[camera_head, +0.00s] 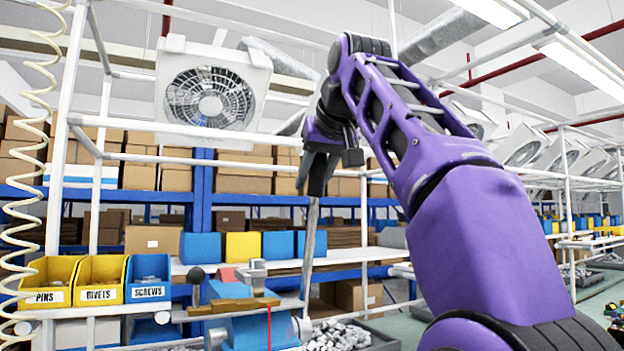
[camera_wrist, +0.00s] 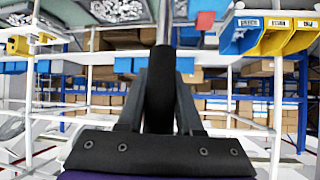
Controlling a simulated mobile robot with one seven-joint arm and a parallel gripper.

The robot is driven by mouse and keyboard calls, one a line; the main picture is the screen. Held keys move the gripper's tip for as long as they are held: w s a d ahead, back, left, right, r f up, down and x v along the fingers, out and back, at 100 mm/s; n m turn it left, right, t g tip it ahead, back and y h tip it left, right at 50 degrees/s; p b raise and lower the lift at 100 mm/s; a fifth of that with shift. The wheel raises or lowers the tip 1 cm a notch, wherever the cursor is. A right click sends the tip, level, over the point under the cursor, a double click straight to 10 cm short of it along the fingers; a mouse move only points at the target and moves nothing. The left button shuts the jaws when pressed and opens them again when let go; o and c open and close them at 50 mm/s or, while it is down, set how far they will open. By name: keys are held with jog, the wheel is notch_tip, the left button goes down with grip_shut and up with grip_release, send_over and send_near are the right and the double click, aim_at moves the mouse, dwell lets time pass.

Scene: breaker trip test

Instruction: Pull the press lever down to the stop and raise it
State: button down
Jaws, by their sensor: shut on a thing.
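The press (camera_head: 250,325) is blue, with a grey ram part above it, at the lower middle of the head view. Its lever (camera_head: 310,250) is a long grey bar rising nearly upright from the press's right side, with a black grip (camera_head: 318,180) at its top. My gripper (camera_head: 320,162) is at the top of the lever, closed on that grip. In the wrist view the black grip (camera_wrist: 160,88) stands between the two dark fingers of my gripper (camera_wrist: 158,112). The exact finger contact is partly hidden in the head view.
Yellow and blue bins (camera_head: 98,281) marked pins, rivets and screws stand left of the press. A tray of metal parts (camera_head: 378,338) lies to its right. A white-framed fan (camera_head: 213,95) hangs behind, left of my gripper. Shelves with boxes fill the back.

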aim_at(321, 159)
jog(key=c, duration=0.6)
grip_release()
jog(key=v, duration=0.3)
jog(key=shift+s+d, duration=0.1)
jog(key=shift+s, duration=0.15)
jog(key=s+d+b, duration=0.1)
jog(key=s, duration=0.2)
jog(key=s+d+b, duration=0.2)
jog(key=s, duration=0.2)
jog(key=s+d+b, duration=0.1)
jog(key=s, duration=0.2)
jog(key=shift+s+d, duration=0.25)
jog(key=shift+s, duration=0.15)
